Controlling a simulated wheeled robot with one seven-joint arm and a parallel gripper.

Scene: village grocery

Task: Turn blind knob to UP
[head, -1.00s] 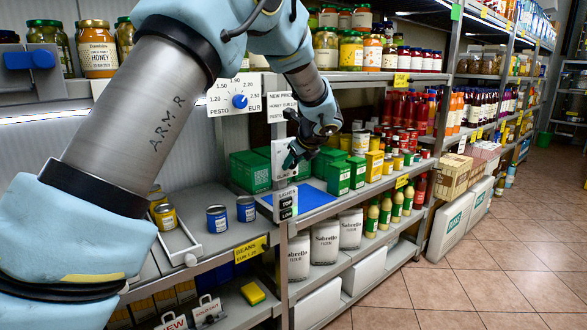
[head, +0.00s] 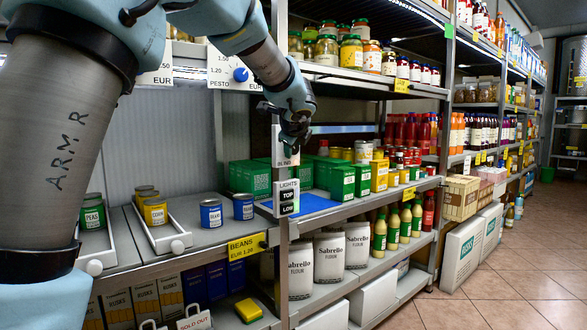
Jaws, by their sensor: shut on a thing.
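A white panel marked BLIND (head: 286,161) is fixed to the shelf post at centre, above the LIGHTS panel. My gripper (head: 289,146) is at the upper part of the blind panel, with its dark fingers shut on the blind knob. The knob itself is hidden behind the fingers and wrist, so its pointing direction cannot be read. Most of the panel's upper markings are covered too.
The LIGHTS panel (head: 287,197) with two dark buttons sits just below. Green boxes (head: 341,182) and a blue mat (head: 312,202) lie on the shelf close behind. Cans (head: 211,213) stand at left.

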